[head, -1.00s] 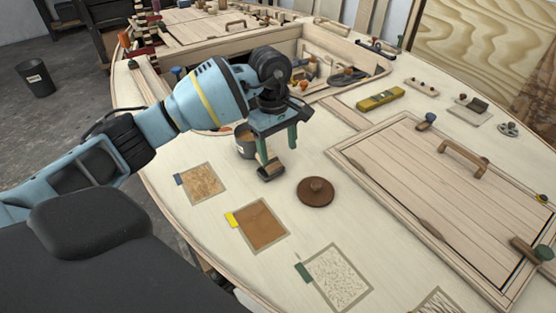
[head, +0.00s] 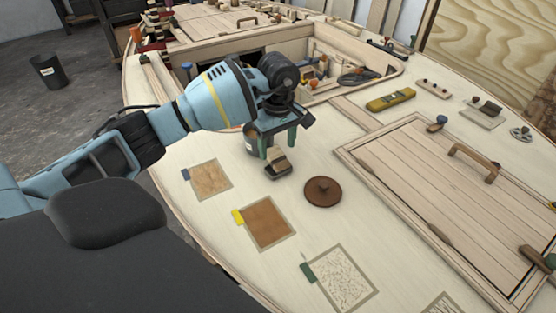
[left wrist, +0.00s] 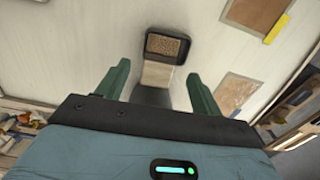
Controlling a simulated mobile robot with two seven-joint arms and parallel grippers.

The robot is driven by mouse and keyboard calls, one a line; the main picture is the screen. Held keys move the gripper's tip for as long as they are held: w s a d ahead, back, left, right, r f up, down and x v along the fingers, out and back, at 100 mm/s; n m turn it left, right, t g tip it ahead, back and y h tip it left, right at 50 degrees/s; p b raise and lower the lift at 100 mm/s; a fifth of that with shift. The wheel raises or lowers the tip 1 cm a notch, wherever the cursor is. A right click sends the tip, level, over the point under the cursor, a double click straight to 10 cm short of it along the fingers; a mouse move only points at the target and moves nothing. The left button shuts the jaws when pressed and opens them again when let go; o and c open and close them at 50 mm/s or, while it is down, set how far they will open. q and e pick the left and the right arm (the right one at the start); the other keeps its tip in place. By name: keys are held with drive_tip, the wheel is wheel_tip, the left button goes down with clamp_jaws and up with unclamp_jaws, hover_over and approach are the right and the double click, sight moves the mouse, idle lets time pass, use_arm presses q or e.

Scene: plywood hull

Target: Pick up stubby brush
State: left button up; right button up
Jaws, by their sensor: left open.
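My right gripper is not in view.
A round brown disc (head: 322,191) lies right of the brush. Framed sample patches (head: 268,222) lie in front. A slatted hatch (head: 440,190) with a raised frame fills the right. Deck between them is bare.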

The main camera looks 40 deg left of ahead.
sight(277, 156)
use_arm(q)
drive_tip(key=shift+a+f, duration=0.15)
drive_tip(key=shift+f, duration=1.4)
drive_tip(key=c, duration=1.2)
drive_tip(key=shift+w+r, duration=0.1)
drive_tip(key=shift+r, duration=0.5)
wheel_tip(277, 156, up, 2)
drive_tip(key=shift+r, duration=0.2)
drive_tip(key=s+d, duration=0.2)
drive_tip(key=s, duration=0.2)
drive_tip(key=s+d+r, duration=0.1)
drive_tip(key=s+d, duration=0.2)
drive_tip(key=s, duration=0.2)
drive_tip(key=s+d, duration=0.3)
drive_tip(key=s, duration=0.2)
drive_tip(key=shift+r+b, duration=0.25)
drive_tip(key=shift+b, duration=0.1)
